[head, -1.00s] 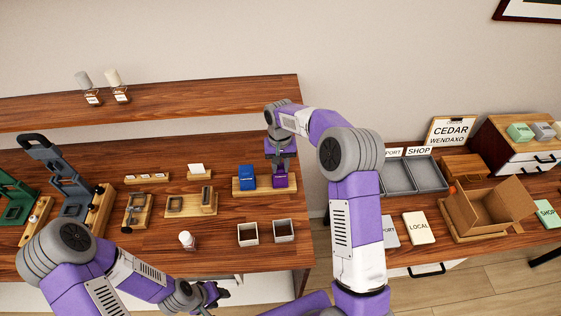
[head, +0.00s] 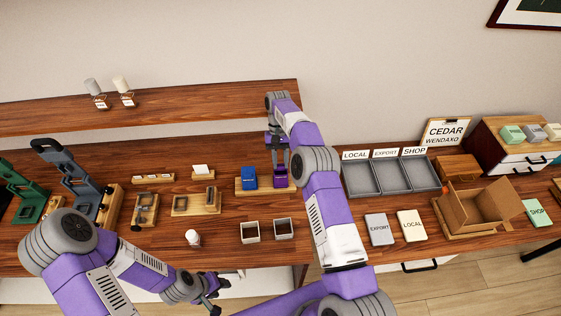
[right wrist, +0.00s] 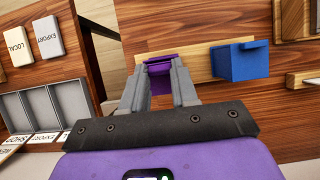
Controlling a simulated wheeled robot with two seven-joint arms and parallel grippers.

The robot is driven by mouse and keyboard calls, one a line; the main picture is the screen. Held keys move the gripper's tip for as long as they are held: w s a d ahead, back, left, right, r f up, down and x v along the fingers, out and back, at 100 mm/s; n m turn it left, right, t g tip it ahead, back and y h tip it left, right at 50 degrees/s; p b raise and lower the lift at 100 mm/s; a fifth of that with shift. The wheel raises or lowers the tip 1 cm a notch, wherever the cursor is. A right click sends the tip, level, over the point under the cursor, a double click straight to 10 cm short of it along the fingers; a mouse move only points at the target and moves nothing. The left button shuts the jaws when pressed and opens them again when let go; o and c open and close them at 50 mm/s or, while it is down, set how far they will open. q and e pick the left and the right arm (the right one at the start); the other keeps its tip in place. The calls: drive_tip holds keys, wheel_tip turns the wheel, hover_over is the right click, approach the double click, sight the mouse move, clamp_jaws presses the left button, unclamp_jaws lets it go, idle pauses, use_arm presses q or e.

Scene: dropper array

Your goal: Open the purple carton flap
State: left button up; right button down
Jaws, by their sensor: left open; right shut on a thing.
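The purple carton (head: 280,182) stands at the right end of a small wooden base (head: 264,188) on the table, beside the blue carton (head: 249,178). My right gripper (head: 280,160) reaches down on it from above. In the right wrist view, a purple part of the carton (right wrist: 160,66) lies between the two grey fingers of the right gripper (right wrist: 158,78), which is shut on it. The fingers hide the carton's sides, and I cannot tell how far its flap is raised. My left gripper (head: 212,296) is open and empty near the table's front edge.
Two small open boxes (head: 250,232) and a white bottle (head: 193,237) stand in front of the cartons. At the right are grey trays (head: 420,175) and an open cardboard box (head: 470,207). A shelf (head: 200,98) runs behind.

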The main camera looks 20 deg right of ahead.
use_arm(q)
drive_tip(key=shift+f, duration=0.1)
idle(0.4)
use_arm(e)
drive_tip(key=c, duration=0.8)
unclamp_jaws()
drive_tip(key=shift+c, duration=0.2)
